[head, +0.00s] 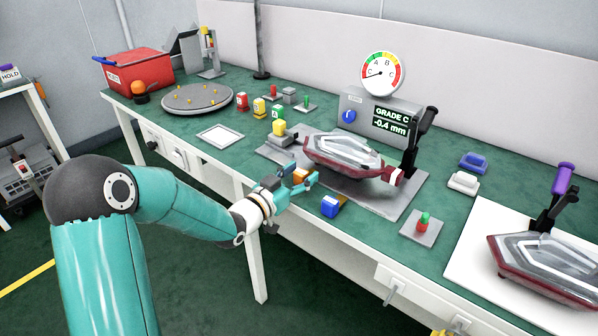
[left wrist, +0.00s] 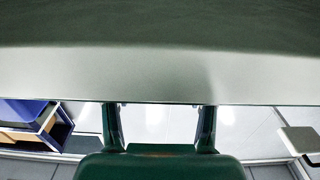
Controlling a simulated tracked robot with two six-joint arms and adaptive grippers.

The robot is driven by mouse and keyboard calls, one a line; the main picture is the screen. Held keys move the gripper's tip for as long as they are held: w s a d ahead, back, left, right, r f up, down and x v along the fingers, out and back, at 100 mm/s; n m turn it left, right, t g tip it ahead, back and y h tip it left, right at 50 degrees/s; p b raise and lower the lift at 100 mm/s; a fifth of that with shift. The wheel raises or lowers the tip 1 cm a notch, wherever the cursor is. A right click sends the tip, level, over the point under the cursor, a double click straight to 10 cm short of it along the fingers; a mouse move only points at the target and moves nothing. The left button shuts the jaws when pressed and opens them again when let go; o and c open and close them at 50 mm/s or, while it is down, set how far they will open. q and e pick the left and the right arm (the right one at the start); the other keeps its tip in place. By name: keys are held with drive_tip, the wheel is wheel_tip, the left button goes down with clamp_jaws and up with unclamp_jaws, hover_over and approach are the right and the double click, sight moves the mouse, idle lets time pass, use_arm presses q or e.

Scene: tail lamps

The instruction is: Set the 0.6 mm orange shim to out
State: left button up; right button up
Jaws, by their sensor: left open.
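A small orange piece (head: 300,175), which looks like the orange shim, is at the front edge of the grey fixture plate (head: 400,205), partly hidden by my left gripper. My left gripper (head: 303,186) is open at the front edge of the bench, its fingers around or just in front of the orange piece; I cannot tell if they touch it. In the left wrist view the fingers (left wrist: 158,120) are apart, with the pale bench edge ahead and no shim clearly between them. A red-rimmed lamp (head: 345,155) sits on the fixture. The display (head: 391,122) reads GRADE C, -0.4 mm.
A blue block (head: 331,205) stands just right of my left gripper. Red (head: 242,101), yellow (head: 259,106) and green (head: 278,112) blocks stand behind left. A black-handled clamp (head: 418,140) rises right of the lamp. A second lamp (head: 550,265) lies at right.

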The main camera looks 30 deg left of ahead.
use_arm(q)
drive_tip(key=shift+w, duration=0.35)
clamp_jaws()
